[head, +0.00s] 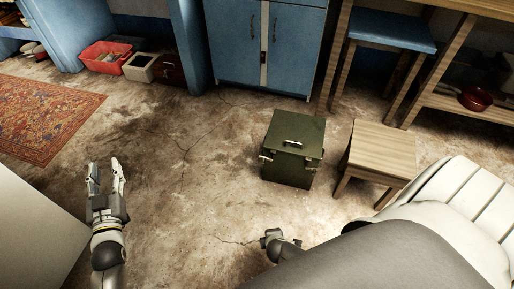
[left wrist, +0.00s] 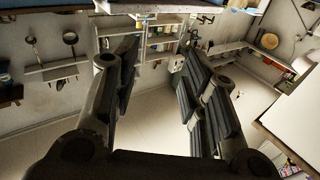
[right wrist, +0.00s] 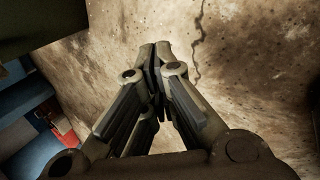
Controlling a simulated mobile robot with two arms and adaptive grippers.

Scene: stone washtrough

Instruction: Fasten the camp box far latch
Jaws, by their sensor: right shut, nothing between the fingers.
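The camp box (head: 292,132) is a dark green box on the floor, lid down, with a pale handle on top. Small pale metal fittings show at its left edge (head: 266,157) and its right edge; they are too small to tell whether any latch is fastened. My right gripper (head: 269,236) is low in the head view, nearer me than the box and apart from it. In the right wrist view its fingers (right wrist: 158,55) are shut and empty. A dark green surface fills that view's upper left corner. My left gripper (head: 105,168) is open and empty, far left of the box.
A blue cabinet (head: 265,45) stands behind. Cracked floor (head: 185,170) is clear left of the box. A white block (head: 30,225) is beside my left arm.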

